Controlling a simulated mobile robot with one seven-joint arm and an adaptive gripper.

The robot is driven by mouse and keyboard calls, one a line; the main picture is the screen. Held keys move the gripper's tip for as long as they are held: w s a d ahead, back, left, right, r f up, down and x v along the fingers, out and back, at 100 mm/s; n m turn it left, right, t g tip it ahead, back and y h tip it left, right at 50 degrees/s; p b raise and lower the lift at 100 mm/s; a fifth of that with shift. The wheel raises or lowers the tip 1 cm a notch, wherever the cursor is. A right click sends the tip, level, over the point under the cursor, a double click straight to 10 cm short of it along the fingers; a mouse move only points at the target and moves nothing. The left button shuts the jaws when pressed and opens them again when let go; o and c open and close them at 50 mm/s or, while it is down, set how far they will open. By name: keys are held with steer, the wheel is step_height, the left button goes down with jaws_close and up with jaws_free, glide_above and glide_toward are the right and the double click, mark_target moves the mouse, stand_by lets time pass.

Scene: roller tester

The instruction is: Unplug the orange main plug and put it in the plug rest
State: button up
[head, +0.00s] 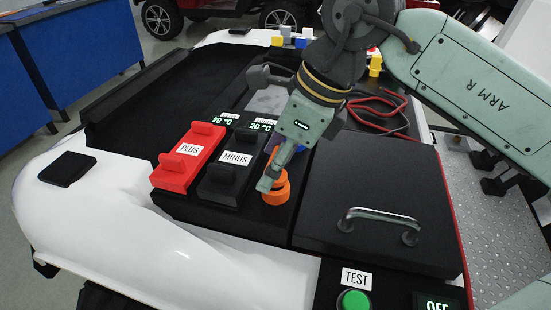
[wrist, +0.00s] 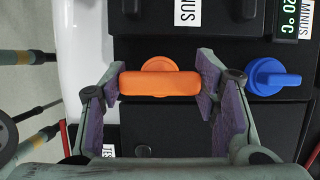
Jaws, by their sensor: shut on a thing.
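The orange main plug (head: 278,190) stands upright at the black panel, just right of the MINUS block. Its round base shows below my gripper (head: 268,183), which comes down from above. In the wrist view, my gripper (wrist: 160,82) has its two purple-lined fingers on both ends of the orange plug's wide handle (wrist: 160,84), shut on it. The plug appears to be still at its socket; the socket itself is hidden under it. I cannot tell which thing is the plug rest.
A blue plug (wrist: 272,78) stands beside the orange one. Red PLUS (head: 187,157) and black MINUS (head: 228,166) blocks stand left. A black lid with a metal handle (head: 378,222) lies right. A green TEST button (head: 354,300) is at the front. A flat black pad (head: 67,169) lies far left.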

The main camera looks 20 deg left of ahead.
jaws_close()
steer(key=shift+r+p, duration=1.3)
steer(key=shift+r, duration=0.6)
steer(key=shift+f, duration=0.1)
